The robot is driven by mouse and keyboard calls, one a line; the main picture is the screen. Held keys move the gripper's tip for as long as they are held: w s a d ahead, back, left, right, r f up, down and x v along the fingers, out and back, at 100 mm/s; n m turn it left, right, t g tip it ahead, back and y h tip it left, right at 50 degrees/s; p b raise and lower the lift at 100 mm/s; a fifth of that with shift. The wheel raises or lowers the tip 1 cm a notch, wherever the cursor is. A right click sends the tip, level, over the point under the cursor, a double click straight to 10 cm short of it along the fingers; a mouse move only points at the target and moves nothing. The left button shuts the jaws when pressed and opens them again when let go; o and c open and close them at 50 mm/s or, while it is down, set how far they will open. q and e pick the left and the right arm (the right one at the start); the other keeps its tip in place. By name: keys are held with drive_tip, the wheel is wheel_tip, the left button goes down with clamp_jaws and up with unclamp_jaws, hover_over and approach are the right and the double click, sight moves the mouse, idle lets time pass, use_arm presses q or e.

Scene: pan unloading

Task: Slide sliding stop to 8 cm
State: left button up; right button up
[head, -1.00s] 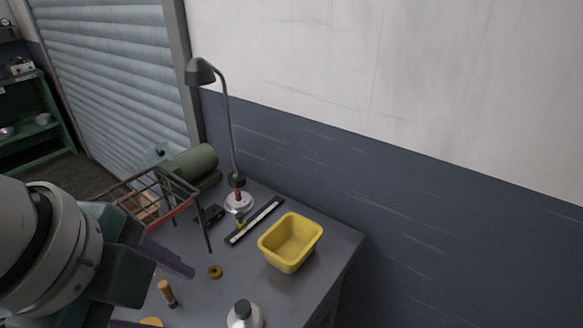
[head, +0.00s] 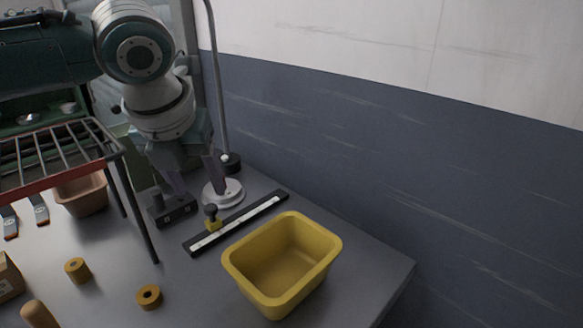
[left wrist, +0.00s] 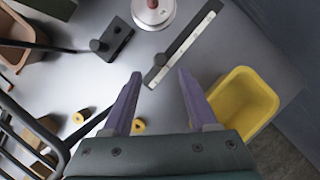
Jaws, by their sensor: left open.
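The sliding stop (head: 212,222), yellow with a dark knob, sits near the left end of a dark rail (head: 264,207) with a white scale strip. The rail lies on the grey table and also shows in the left wrist view (left wrist: 194,36). There the stop (left wrist: 160,59) shows small, just beyond the gap between my fingertips. My left gripper (head: 200,187) is open and empty, pointing down above the table, behind and above the stop in the head view. Its two purple fingers (left wrist: 160,74) are apart in the left wrist view. The scale's numbers are too small to read. My right gripper does not show.
A yellow bin (head: 330,244) stands just right of the rail. A wire rack (head: 60,160) stands at left.

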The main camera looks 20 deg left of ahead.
sight(210, 207)
use_arm(q)
drive_tip(key=b+x, duration=0.1)
drive_tip(key=x, duration=0.4)
drive_tip(key=shift+w+f, duration=0.15)
drive_tip(key=shift+f, duration=0.1)
clamp_jaws()
idle(1.2)
